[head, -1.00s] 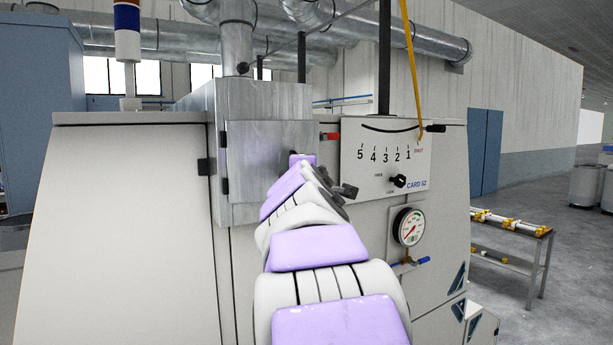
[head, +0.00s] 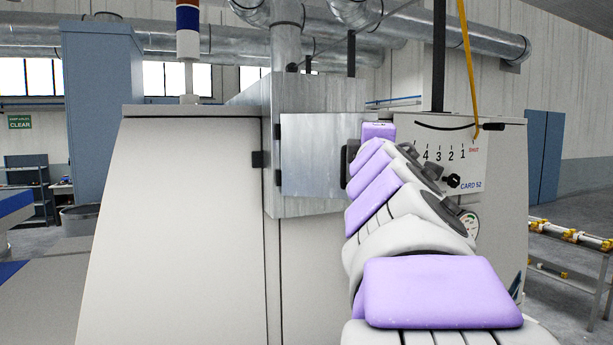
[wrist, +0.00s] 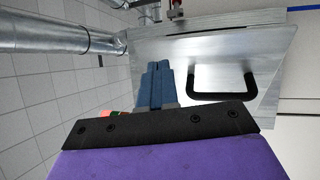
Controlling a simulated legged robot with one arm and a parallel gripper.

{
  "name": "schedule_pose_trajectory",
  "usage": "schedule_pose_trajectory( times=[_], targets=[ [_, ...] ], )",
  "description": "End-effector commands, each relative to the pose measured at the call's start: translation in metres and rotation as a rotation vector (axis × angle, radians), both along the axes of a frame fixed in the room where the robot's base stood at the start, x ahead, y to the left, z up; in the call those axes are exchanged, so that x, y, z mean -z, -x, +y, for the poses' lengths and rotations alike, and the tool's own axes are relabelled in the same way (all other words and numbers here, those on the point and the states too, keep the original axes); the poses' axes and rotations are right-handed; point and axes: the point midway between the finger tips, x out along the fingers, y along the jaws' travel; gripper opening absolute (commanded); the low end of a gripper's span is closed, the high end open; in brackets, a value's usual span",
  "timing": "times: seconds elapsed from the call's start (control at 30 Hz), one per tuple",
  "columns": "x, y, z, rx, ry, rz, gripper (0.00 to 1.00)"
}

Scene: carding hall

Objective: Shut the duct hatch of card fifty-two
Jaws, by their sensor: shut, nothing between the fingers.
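The duct hatch (head: 312,155) is a bare metal plate on the duct box (head: 318,95) of card fifty-two, with dark hinges on its left edge. It looks flat or nearly flat to the box; I cannot tell whether a small gap remains. Its black bar handle (head: 346,165) shows beside my arm, and whole in the wrist view (wrist: 222,92). My gripper (wrist: 157,68) is shut and empty, its blue-grey fingers together in front of the plate, left of the handle and apart from it. I cannot tell whether the tips touch the plate. My arm hides the gripper in the head view.
A rack of rollers (head: 570,236) stands at the right.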

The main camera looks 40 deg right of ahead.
Motion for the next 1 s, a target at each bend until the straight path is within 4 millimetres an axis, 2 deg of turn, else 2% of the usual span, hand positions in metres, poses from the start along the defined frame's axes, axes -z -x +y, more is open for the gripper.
schedule_pose_trajectory(
  times=[0.03, 0.1, 0.2, 0.37, 0.53, 0.7, 0.83, 1.0],
  targets=[
    [-0.013, 0.008, -0.007, -0.020, 0.047, -0.035, 0.00],
    [-0.029, 0.015, -0.008, -0.074, 0.106, -0.073, 0.00],
    [-0.044, 0.022, -0.005, -0.167, 0.176, -0.098, 0.00],
    [-0.047, 0.034, 0.003, -0.335, 0.238, -0.078, 0.00],
    [-0.024, 0.051, 0.015, -0.521, 0.222, 0.010, 0.00],
    [0.018, 0.075, 0.027, -0.690, 0.115, 0.130, 0.00],
    [0.047, 0.093, 0.035, -0.776, 0.016, 0.204, 0.00],
    [0.066, 0.106, 0.040, -0.825, -0.061, 0.250, 0.00]
  ],
)
